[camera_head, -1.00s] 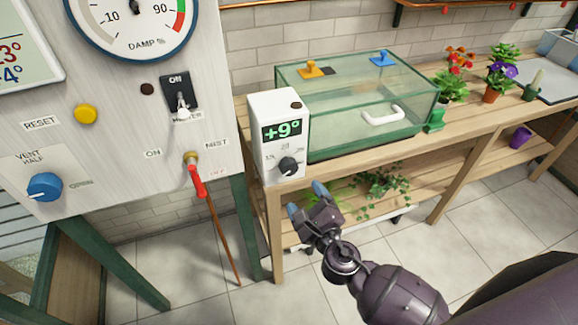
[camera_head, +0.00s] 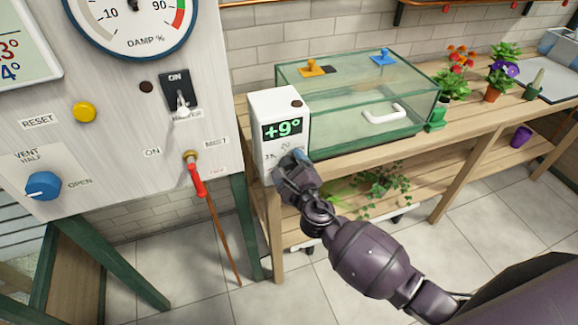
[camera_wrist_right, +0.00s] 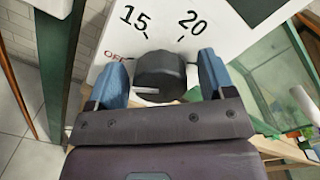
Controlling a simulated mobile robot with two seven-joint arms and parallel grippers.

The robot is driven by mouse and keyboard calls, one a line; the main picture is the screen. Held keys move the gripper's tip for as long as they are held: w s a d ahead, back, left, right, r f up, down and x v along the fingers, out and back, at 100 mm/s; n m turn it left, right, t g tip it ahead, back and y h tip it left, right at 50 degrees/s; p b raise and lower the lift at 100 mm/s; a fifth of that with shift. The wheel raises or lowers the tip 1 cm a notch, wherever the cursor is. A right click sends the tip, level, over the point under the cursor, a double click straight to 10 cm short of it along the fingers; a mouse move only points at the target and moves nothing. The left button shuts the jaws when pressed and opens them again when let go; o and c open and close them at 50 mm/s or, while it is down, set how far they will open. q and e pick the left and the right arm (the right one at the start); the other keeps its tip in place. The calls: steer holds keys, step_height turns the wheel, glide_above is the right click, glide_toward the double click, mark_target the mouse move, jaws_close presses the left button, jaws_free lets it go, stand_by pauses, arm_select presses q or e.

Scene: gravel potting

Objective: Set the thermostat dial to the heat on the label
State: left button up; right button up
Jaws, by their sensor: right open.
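The white thermostat box (camera_head: 272,106) stands at the near left corner of the wooden bench and its green display reads +9°. In the right wrist view its black dial (camera_wrist_right: 160,76) shows below the marks 15 and 20, with a red OFF mark at the left. My right gripper (camera_head: 289,163) is at the front of the box and hides the dial in the head view. In the right wrist view the fingers of my right gripper (camera_wrist_right: 160,82) are open, one on each side of the dial, with small gaps. My left gripper is not in view.
A green-framed glass case (camera_head: 350,105) stands right behind the thermostat. A control panel (camera_head: 110,125) with a blue vent knob (camera_head: 43,186), a yellow button (camera_head: 84,112) and a red lever (camera_head: 196,181) is at the left. Potted flowers (camera_head: 502,73) stand farther right.

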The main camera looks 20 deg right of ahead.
steer(key=shift+c, duration=0.4)
steer(key=c, duration=0.8)
steer(key=shift+c, duration=0.2)
